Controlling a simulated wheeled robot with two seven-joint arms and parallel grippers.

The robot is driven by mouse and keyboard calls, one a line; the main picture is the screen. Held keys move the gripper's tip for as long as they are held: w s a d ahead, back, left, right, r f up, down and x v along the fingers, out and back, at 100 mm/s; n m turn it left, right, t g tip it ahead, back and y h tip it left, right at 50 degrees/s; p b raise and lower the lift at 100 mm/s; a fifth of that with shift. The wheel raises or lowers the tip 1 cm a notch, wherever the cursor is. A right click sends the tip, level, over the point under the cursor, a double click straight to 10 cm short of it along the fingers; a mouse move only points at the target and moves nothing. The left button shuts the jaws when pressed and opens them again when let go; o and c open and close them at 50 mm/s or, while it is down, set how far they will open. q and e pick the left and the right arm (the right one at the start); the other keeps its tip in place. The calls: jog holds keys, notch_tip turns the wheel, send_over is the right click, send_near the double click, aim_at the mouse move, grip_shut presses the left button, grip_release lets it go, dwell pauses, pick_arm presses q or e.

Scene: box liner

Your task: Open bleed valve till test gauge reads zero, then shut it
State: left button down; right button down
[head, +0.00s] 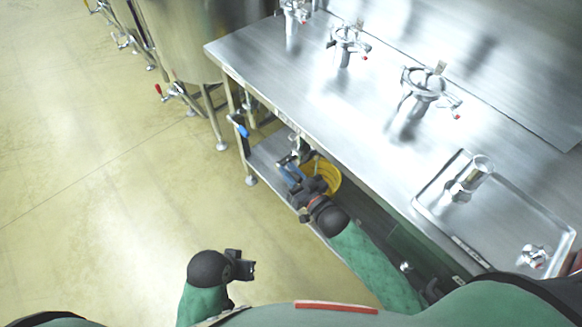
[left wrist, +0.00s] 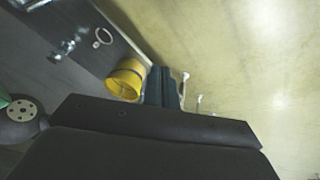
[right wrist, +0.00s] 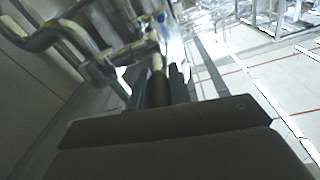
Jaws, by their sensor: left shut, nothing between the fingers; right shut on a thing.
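My right gripper (head: 302,182) reaches under the edge of the steel bench, next to metal pipework with a blue handle (head: 289,174). In the right wrist view its fingers (right wrist: 166,84) are shut on a dark, narrow handle (right wrist: 157,88), in front of silvery pipe fittings (right wrist: 112,62). I cannot tell whether this is the bleed valve's handle. My left gripper (head: 244,268) is shut and empty over the floor, apart from the bench; its closed fingers show in the left wrist view (left wrist: 162,87). No readable test gauge face shows.
A yellow bucket (head: 328,176) stands under the bench beside my right gripper. Another blue handle (head: 240,128) hangs near the bench corner. The bench top (head: 300,85) bears several metal fittings and a tray (head: 425,195). Floor at left (head: 90,190) is clear.

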pick_arm(q)
jog(key=shift+v, duration=1.05)
pick_arm(e)
jog(key=shift+w+r, duration=0.1)
jog(key=shift+r, duration=0.05)
pick_arm(q)
jog(key=shift+w+a, duration=0.1)
jog(key=shift+a, duration=0.1)
